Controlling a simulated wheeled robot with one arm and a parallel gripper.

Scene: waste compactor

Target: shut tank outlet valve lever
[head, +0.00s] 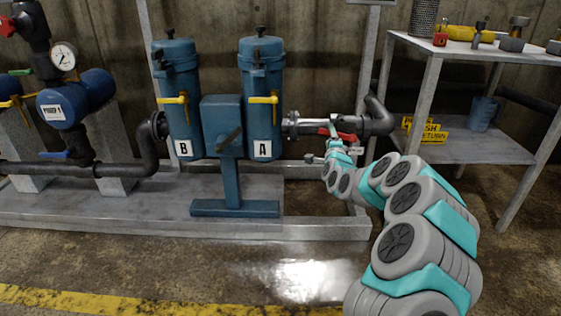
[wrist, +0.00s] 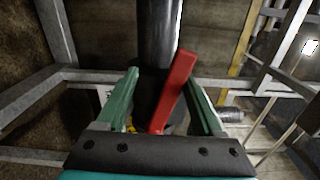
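A red valve lever (head: 346,137) sits on the dark pipe (head: 376,125) to the right of the blue canister marked A (head: 262,100). In the wrist view the red lever (wrist: 176,88) stands tilted, its top leaning right, in front of the dark pipe (wrist: 158,35). My gripper (wrist: 161,74) is open, with one green finger on each side of the lever. The lever is closer to the right finger; I cannot tell whether they touch. In the head view my gripper (head: 333,132) is at the lever and partly covers it and the valve.
A blue canister marked B (head: 184,100) and a blue stand with a dark handle (head: 229,140) are to the left. A metal shelf (head: 455,150) with tools and yellow signs (head: 425,130) stands at right. A grey skid base (head: 120,205) lies below; the floor in front is clear.

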